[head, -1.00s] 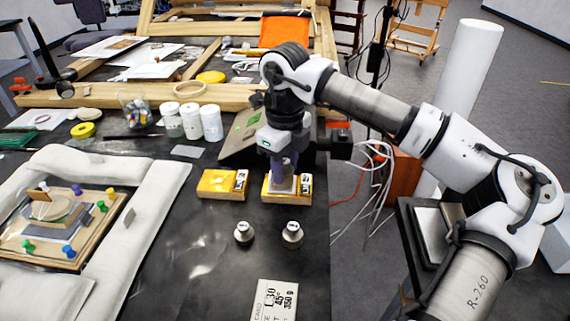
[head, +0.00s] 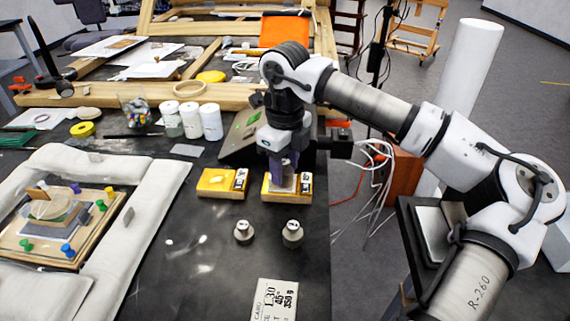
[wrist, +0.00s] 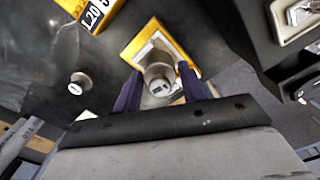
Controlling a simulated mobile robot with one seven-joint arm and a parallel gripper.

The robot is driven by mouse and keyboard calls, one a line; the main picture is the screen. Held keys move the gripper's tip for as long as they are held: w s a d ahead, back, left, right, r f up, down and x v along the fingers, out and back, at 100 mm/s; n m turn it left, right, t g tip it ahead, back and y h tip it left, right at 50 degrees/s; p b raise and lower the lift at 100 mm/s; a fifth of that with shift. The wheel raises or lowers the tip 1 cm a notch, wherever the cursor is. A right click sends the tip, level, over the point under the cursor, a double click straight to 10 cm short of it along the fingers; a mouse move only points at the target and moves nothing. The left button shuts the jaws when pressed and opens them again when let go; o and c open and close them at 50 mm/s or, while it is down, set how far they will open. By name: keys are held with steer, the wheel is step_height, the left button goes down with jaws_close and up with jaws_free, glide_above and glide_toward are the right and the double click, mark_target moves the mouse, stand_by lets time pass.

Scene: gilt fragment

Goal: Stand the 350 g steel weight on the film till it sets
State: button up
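My gripper (head: 283,168) is over the right wooden block (head: 272,198), its purple fingers pointing down. In the wrist view, a steel weight (wrist: 157,76) with a labelled round top is between the fingertips. It appears upright over a pale square sheet (wrist: 147,48), perhaps the film, on the yellow-topped block. Gaps show between the weight and both fingers, so the gripper looks open. The label on this weight is too small to read. Two more steel weights, left (head: 244,232) and right (head: 292,233), stand on the black table in front.
A second yellow-topped block (head: 218,184) stands close on the left. A card (head: 275,300) reading L30, 45° and 350 g lies at the front. A dark sloped device (head: 238,145) stands behind the blocks. White bottles (head: 211,122) are behind left. The table's right edge is near.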

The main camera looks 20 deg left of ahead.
steer(key=shift+r, duration=0.1)
steer(key=shift+r+p, duration=0.8)
steer(key=shift+r, duration=0.35)
steer(key=o, duration=0.6)
steer(key=shift+r+p, duration=1.55)
steer(key=shift+r, duration=0.95)
